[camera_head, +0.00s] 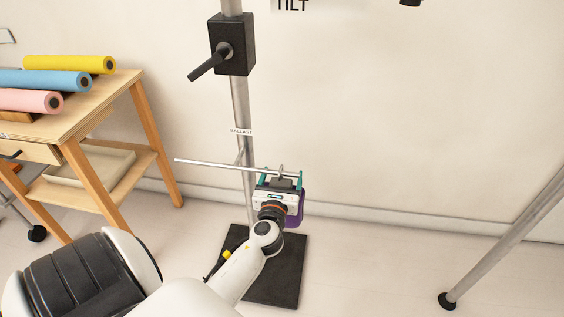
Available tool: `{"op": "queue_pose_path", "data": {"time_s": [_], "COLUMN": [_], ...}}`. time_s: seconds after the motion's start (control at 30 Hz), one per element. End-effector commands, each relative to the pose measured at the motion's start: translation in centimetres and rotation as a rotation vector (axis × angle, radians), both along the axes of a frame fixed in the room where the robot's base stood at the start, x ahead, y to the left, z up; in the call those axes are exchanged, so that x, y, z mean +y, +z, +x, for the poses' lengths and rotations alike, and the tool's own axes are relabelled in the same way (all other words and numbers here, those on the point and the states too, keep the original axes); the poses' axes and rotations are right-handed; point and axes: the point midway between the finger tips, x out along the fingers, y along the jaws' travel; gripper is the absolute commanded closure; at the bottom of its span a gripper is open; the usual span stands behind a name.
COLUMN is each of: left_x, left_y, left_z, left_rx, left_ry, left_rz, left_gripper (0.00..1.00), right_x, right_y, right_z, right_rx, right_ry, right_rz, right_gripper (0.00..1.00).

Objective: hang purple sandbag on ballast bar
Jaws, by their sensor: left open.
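The ballast bar (215,163) is a thin metal rod that crosses the upright pole low down, near a small "BALLAST" label (240,132). The purple sandbag (294,217) is at the right part of the bar, mostly hidden behind my left gripper. A small metal hook or loop (281,169) shows at the bar just above the gripper. My left gripper (281,180) is open, its teal fingers on either side of this hook close to the bar. I cannot tell whether the fingers touch the bag or whether the hook carries its weight. My right gripper is out of view.
The pole (241,100) stands on a black base plate (286,272) and carries a black clamp with a handle (232,45). A wooden table (115,85) with coloured rolls stands at left. A slanted metal leg (500,245) is at right. The floor between is clear.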

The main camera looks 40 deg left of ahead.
Motion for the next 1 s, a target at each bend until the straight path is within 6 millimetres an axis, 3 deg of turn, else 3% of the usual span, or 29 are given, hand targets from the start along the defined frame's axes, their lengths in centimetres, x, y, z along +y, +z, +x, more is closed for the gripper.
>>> {"op": "queue_pose_path", "data": {"time_s": [0.17, 0.4, 0.7, 1.0], "left_x": [-0.5, -3.0, -5.7, -6.3], "left_y": [-0.2, -0.2, 0.0, 0.2], "left_z": [-0.8, -4.8, -9.3, -10.2], "left_rx": [0.004, 0.002, -0.002, -0.005], "left_ry": [-0.001, -0.001, -0.001, 0.0], "left_rz": [-0.001, -0.001, 0.001, 0.003], "left_gripper": [0.2, 0.2, 0.2, 0.2], "right_x": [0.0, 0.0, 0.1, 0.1], "right_y": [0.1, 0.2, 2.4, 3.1], "right_z": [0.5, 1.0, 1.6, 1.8], "right_rx": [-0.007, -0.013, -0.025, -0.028], "right_ry": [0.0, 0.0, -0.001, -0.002], "right_rz": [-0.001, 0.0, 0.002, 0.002], "right_gripper": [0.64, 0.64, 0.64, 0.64]}}
